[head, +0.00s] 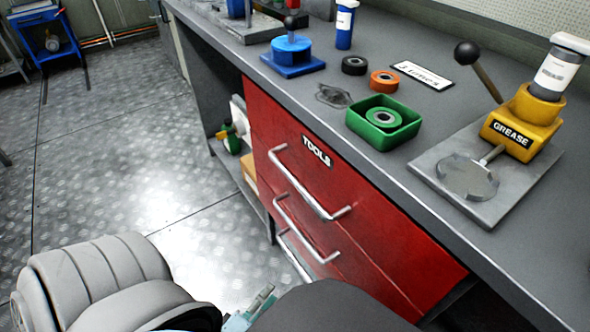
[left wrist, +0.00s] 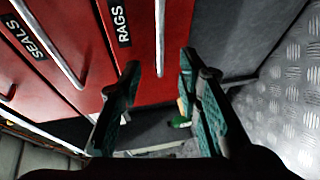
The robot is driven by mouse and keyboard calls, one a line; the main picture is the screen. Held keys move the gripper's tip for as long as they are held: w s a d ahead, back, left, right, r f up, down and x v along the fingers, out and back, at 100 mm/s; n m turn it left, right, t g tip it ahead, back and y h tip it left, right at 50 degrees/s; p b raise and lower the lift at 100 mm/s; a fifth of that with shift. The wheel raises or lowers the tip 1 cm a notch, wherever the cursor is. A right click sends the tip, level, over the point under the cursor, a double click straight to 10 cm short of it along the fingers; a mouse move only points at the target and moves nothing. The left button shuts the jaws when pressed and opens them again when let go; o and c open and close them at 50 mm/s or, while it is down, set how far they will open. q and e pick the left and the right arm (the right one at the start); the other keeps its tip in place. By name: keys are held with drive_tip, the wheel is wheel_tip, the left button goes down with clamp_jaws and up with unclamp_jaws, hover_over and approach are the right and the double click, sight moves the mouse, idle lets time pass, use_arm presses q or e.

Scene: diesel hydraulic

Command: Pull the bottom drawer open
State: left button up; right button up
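The red drawer cabinet (head: 350,215) stands under the grey workbench, with its drawer fronts flush. Its top drawer is labelled TOOLS. The bottom drawer's metal handle (head: 293,258) shows low in the head view, partly covered by my arm. In the left wrist view the bottom drawer front (left wrist: 142,40) is labelled RAGS, and its bar handle (left wrist: 160,35) appears between my fingertips. My left gripper (left wrist: 158,65) is open, with a finger on each side of the bar in the picture. It shows only partly in the head view (head: 262,300). Contact with the handle is not visible. My right gripper is out of view.
The SEALS drawer handle (left wrist: 50,45) is beside the RAGS one. The bench top (head: 400,185) holds a green tray (head: 403,133), a yellow grease unit (head: 525,120) and a blue fixture (head: 291,55). An open shelf adjoins the cabinet. The metal floor (head: 110,160) is clear.

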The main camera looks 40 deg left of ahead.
use_arm(q)
drive_tip(key=b, duration=0.2)
approach(295, 260)
drive_tip(key=w+f, duration=0.2)
drive_tip(key=w, duration=0.5)
drive_tip(key=w+a+b, duration=0.1)
drive_tip(key=w, duration=0.1)
drive_tip(key=shift+w+f, duration=0.1)
drive_tip(key=shift+f, duration=0.1)
drive_tip(key=shift+w+a, duration=0.1)
drive_tip(key=shift+w, duration=0.25)
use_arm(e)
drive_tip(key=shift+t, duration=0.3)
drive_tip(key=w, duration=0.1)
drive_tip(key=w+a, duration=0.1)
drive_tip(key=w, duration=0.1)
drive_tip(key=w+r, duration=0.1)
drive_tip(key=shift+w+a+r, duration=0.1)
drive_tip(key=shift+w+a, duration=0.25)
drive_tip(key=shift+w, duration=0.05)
use_arm(q)
clamp_jaws()
